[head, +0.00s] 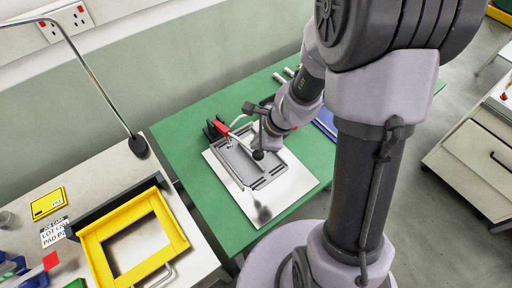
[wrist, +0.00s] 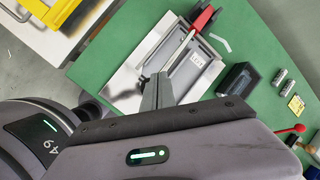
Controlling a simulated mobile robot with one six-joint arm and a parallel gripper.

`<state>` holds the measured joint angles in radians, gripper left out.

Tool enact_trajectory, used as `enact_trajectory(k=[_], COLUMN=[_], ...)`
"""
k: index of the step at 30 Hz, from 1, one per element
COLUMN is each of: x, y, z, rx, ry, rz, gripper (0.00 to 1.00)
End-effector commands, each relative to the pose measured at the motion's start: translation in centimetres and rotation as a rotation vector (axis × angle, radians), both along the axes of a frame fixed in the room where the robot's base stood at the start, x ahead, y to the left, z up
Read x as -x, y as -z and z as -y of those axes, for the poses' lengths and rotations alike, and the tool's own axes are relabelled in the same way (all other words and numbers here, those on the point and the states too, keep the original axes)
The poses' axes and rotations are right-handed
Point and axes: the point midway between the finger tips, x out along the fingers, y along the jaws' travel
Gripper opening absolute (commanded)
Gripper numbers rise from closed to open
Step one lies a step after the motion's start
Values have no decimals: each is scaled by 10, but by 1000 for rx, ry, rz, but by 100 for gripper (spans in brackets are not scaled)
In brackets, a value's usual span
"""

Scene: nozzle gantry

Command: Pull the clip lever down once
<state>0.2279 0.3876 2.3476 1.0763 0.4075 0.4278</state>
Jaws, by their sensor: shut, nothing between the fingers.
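The clip lever has a red grip (head: 222,127) and stands at the back left end of a grey fixture (head: 262,177). In the wrist view the red grip (wrist: 203,18) is at the top, with a thin grey bar running down from it. The fixture (wrist: 200,62) lies flat on a white board. My gripper (head: 260,145) is over the fixture, to the right of the red grip and apart from it. In the wrist view its narrow fingers (wrist: 158,88) are together and empty, below the lever's bar. My wrist hides part of the fixture.
The white board (head: 240,205) lies on a green table (head: 180,140). A black block (wrist: 238,78) and small metal cylinders (wrist: 281,76) stand beside the fixture. A yellow frame (head: 97,257) is on the bench at left, below a lamp arm (head: 95,75).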

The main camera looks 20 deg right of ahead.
Motion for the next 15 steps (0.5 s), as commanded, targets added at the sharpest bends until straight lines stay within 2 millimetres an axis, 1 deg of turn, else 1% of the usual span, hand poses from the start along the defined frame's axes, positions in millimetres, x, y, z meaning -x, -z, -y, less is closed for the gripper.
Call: enact_trajectory(k=[15], x=[2], y=[6], z=[1], rx=[0], ry=[0], rz=[0], gripper=[0])
